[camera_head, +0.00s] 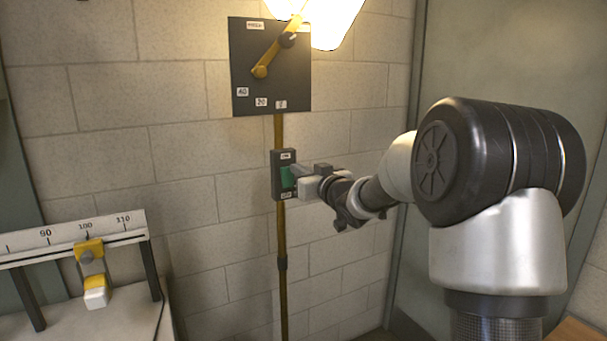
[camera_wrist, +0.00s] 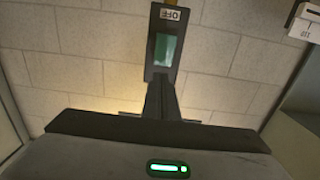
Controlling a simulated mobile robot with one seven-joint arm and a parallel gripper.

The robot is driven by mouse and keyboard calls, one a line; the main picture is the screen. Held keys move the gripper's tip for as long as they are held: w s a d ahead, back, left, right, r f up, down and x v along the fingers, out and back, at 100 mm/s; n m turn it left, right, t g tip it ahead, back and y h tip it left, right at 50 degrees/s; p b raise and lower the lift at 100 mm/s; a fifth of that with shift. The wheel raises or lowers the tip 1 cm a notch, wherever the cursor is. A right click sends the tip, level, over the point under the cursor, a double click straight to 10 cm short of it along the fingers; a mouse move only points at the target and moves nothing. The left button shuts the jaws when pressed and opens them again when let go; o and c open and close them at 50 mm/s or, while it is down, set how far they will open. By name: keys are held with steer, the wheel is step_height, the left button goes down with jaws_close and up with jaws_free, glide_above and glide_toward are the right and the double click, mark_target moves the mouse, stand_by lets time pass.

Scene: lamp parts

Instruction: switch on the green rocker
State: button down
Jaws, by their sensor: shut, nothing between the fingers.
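In the wrist view the rocker (camera_wrist: 167,50) shows as a green window, with an upside-down OFF label (camera_wrist: 170,14) at the picture's top. My gripper (camera_head: 297,173) is shut and empty, its tips at the rocker's right side in the head view. In the wrist view the shut fingers (camera_wrist: 160,85) cover the end of the box away from OFF. I cannot tell whether they touch the rocker.
A dark panel (camera_head: 245,70) with a yellow lever (camera_head: 275,55) hangs above the switch, beside a bright glowing shape (camera_head: 335,18). A brown pole (camera_head: 282,235) runs down below the box. A scale rail (camera_head: 60,238) with a yellow slider (camera_head: 90,250) stands at lower left.

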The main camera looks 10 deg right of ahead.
steer(key=r+v, duration=0.1)
steer(key=v, duration=0.9)
steer(key=shift+r+b, duration=0.3)
steer(key=shift+r, duration=0.1)
steer(key=shift+s+r, duration=0.1)
